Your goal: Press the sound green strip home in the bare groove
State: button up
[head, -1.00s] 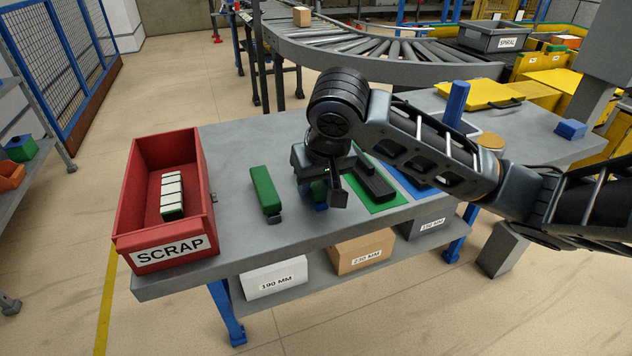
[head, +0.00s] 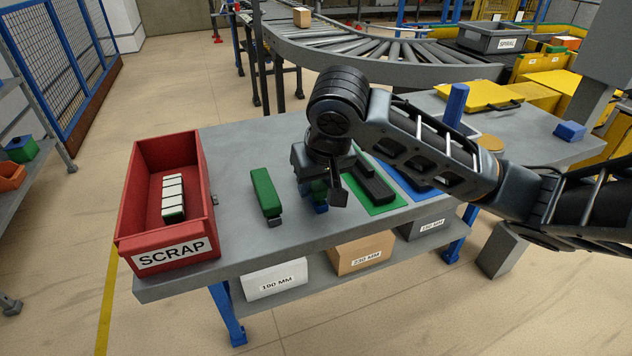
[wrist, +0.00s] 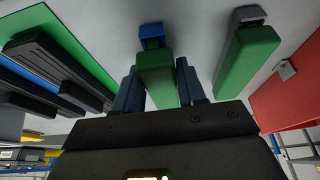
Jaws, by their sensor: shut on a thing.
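My gripper (head: 322,192) is shut on a green strip with a blue end (wrist: 156,72), low over the grey table; the wrist view shows a finger on each side of it. In the head view my gripper mostly hides it, and I cannot tell if it touches the table. A second green strip with a grey end (head: 264,190) lies to the left of my gripper; it also shows in the wrist view (wrist: 248,55). A long black grooved block (head: 372,182) lies on a green mat (head: 386,208) to the right of my gripper. I cannot see inside its groove.
A red SCRAP bin (head: 204,170) stands at the table's left end with a white-topped, green-sided strip (head: 173,198) inside. A blue mat (head: 420,190) lies right of the green one, partly behind my arm. A blue post (head: 456,104) stands farther back.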

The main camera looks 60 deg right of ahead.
jog(key=shift+r+p, duration=0.75)
jog(key=shift+r, duration=0.35)
jog(key=shift+r+p, duration=1.6)
jog(key=shift+r, duration=0.45)
jog(key=shift+a+f, duration=0.1)
